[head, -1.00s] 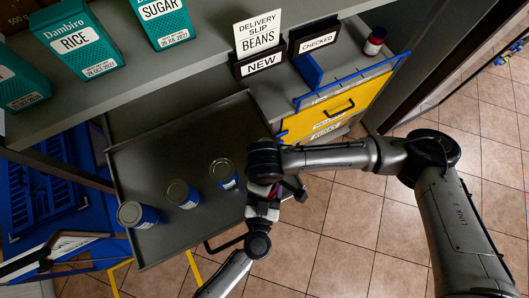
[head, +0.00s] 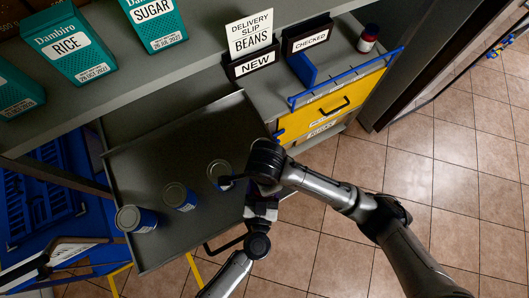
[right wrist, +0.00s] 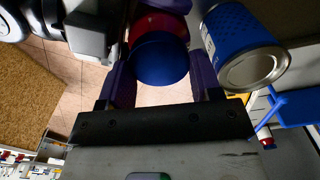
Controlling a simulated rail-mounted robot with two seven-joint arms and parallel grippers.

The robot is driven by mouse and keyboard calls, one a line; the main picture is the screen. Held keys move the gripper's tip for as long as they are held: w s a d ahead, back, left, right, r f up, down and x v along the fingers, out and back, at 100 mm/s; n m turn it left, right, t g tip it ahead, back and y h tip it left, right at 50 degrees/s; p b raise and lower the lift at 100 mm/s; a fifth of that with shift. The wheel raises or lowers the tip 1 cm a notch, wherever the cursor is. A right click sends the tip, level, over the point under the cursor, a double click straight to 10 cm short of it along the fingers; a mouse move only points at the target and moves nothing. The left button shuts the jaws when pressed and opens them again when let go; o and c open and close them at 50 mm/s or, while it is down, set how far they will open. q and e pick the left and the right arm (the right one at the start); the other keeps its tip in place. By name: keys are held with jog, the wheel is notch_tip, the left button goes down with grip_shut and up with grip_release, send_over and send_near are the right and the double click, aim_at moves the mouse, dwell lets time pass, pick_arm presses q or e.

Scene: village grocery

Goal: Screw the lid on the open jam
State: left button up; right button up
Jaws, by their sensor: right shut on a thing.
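In the right wrist view, the purple fingers of my right gripper (right wrist: 160,88) are closed around a round blue lid (right wrist: 160,62). A red body, likely the open jam (right wrist: 158,27), shows directly beyond the lid. I cannot tell whether the lid is seated or turned tight. In the head view, my two arms meet at the tray's right edge, and the wrists hide the jam and lid. My left gripper's fingers are hidden there, so its grip cannot be made out.
Several blue cans stand on the dark tray (head: 135,165); one can (right wrist: 240,48) is close beside my right gripper. Another small jar (head: 368,38) stands on the counter at the right, past the "CHECKED" sign (head: 308,36). A shelf with boxes is above the tray.

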jog(key=m, duration=0.5)
jog(key=shift+m, duration=0.4)
jog(key=o, duration=0.9)
jog(key=shift+c, duration=0.5)
